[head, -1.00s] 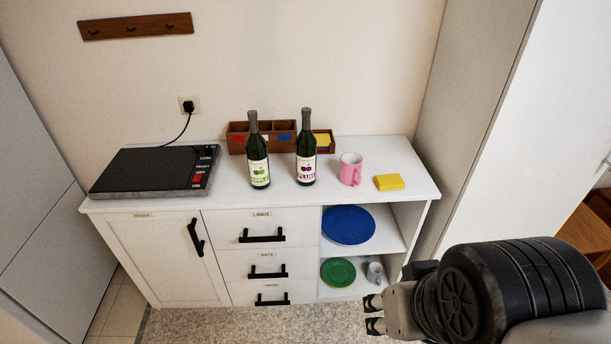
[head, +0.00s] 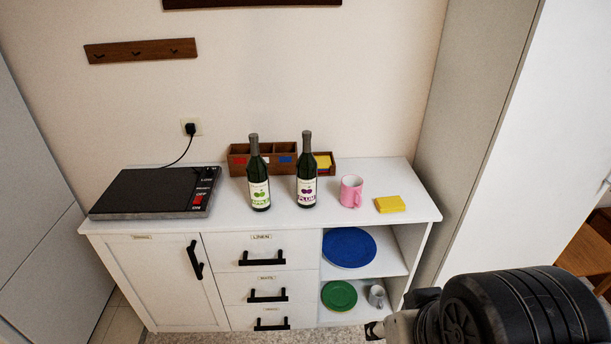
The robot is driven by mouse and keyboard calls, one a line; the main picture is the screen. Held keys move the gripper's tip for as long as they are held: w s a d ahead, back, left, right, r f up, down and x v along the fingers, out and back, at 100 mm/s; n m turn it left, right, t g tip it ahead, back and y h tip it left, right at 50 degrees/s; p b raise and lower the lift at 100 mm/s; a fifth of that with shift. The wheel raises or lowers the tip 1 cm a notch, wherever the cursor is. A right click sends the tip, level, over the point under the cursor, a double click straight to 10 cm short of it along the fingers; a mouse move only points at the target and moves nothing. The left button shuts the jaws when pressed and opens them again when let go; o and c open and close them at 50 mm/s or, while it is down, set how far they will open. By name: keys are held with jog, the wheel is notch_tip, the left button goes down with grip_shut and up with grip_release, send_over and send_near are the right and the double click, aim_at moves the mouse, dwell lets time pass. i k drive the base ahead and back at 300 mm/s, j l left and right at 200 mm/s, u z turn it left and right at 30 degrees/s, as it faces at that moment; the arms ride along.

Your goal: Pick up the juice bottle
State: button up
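Two dark green bottles stand upright on the white hutch top (head: 290,218). The left bottle (head: 258,175) has a white label with green fruit that seems to read apple. The right bottle (head: 306,172) has a white label with purple fruit reading plum. Both have grey caps and stand a little apart. My gripper (head: 373,331) is at the bottom edge, low in front of the hutch and far from both bottles. Only a small part of its fingers shows, so its opening is unclear.
A black hot plate (head: 150,192) lies left of the bottles, plugged into a wall socket (head: 190,127). A wooden organizer (head: 239,159) stands behind them. A pink mug (head: 351,191) and a yellow sponge (head: 390,204) are at right. Open shelves hold a blue plate (head: 349,247), green plate (head: 339,295) and grey mug (head: 376,295).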

aim_at(307, 164)
jog(key=i+z, duration=0.25)
jog(key=i, duration=0.7)
